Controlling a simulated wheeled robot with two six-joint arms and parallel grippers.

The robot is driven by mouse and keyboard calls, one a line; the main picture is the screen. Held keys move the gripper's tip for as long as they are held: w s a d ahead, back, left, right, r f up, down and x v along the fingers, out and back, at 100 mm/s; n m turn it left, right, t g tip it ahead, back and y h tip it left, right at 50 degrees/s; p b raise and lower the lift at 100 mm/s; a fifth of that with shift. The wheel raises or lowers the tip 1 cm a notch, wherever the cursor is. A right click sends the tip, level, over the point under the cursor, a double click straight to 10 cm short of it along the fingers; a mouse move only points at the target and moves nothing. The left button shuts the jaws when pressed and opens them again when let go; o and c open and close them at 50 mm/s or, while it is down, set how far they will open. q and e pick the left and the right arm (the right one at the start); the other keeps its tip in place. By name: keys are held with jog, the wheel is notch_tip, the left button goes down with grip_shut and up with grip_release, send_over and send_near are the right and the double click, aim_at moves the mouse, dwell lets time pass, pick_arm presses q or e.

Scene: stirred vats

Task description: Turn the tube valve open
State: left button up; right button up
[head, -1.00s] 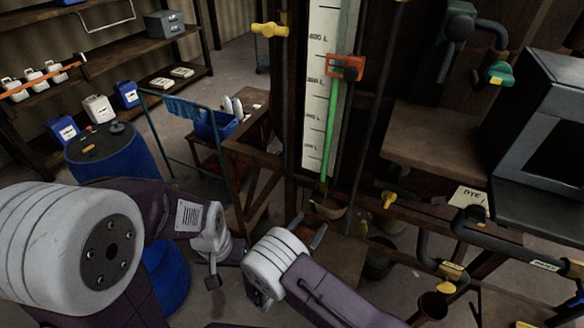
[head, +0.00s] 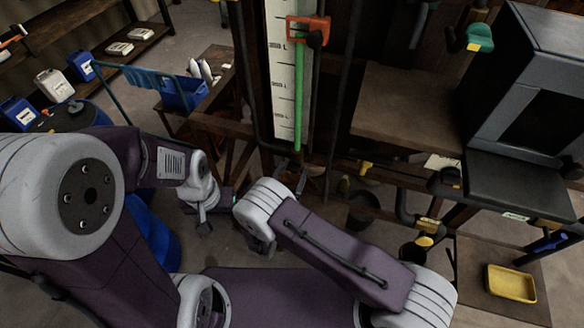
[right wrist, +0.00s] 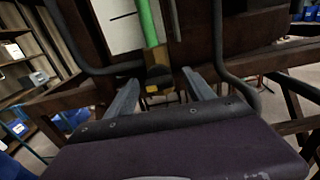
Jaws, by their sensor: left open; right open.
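The level tube (head: 299,100) holds green liquid and runs down in front of a white scale. At its lower end, in the right wrist view, is the brass-coloured tube valve (right wrist: 158,76) with a small yellow part. My right gripper (right wrist: 160,80) is open, with one finger on either side of the valve in that picture; I cannot tell whether it touches. In the head view my right gripper (head: 292,174) is just below the tube's lower end, where the valve is hard to make out. My left gripper (head: 218,212) is open and empty, low and to the left.
A red-orange clamp (head: 307,30) sits high on the tube. Dark pipes and wooden beams frame it closely. A wooden shelf (head: 405,110) and a dark grey machine (head: 530,100) stand to the right. A yellow tray (head: 511,283) lies at lower right.

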jog(key=shift+s+r, duration=0.15)
jog(key=shift+s, duration=0.15)
jog(key=shift+c, duration=0.3)
jog(key=shift+s+a, duration=0.1)
jog(key=c, duration=0.5)
jog(key=shift+a, duration=0.1)
grip_shut()
pick_arm(q)
jog(key=shift+s+a, duration=0.15)
jog(key=shift+s, duration=0.2)
